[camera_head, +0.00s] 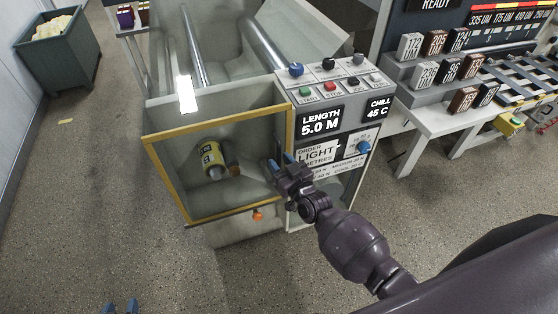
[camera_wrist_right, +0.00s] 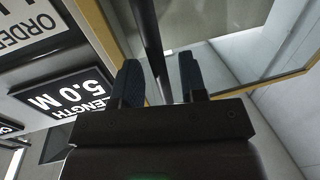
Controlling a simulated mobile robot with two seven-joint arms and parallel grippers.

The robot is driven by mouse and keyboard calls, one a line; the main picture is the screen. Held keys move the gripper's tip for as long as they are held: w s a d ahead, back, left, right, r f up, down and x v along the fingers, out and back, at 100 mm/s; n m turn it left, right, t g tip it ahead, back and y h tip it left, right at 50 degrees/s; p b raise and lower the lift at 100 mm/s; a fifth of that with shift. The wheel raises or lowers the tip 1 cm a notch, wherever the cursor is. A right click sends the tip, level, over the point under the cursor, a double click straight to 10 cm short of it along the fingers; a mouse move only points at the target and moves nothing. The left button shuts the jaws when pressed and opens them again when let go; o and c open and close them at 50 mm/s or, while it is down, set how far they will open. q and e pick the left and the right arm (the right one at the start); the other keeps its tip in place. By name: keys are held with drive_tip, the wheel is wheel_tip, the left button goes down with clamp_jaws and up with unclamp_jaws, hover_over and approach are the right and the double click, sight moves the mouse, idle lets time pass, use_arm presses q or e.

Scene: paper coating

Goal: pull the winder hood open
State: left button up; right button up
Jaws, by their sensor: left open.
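The winder hood is a clear panel in a yellow frame (camera_head: 216,112) on the front of the grey machine. Through it I see a yellow-labelled roll (camera_head: 211,158) inside. My right gripper (camera_head: 281,162) is at the hood's right edge, beside the control panel. In the right wrist view its two fingers (camera_wrist_right: 160,80) stand apart on either side of a dark bar (camera_wrist_right: 150,35), with gaps visible. The bar runs along the hood frame; in the head view the gripper hides it. My left gripper (camera_head: 119,307) shows only its blue fingertips, apart, at the bottom edge.
A control panel with coloured buttons (camera_head: 328,82) and a "LENGTH 5.0 M" sign (camera_head: 320,121) is right of the hood. An orange knob (camera_head: 258,215) sits below the hood. A white table (camera_head: 437,118) with labelled blocks stands right. A grey bin (camera_head: 60,55) is far left. Floor in front is clear.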

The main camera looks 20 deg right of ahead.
drive_tip(key=shift+w+a, duration=0.1)
drive_tip(key=shift+w, duration=0.4)
drive_tip(key=c, duration=0.6)
clamp_jaws()
drive_tip(key=shift+a, duration=0.1)
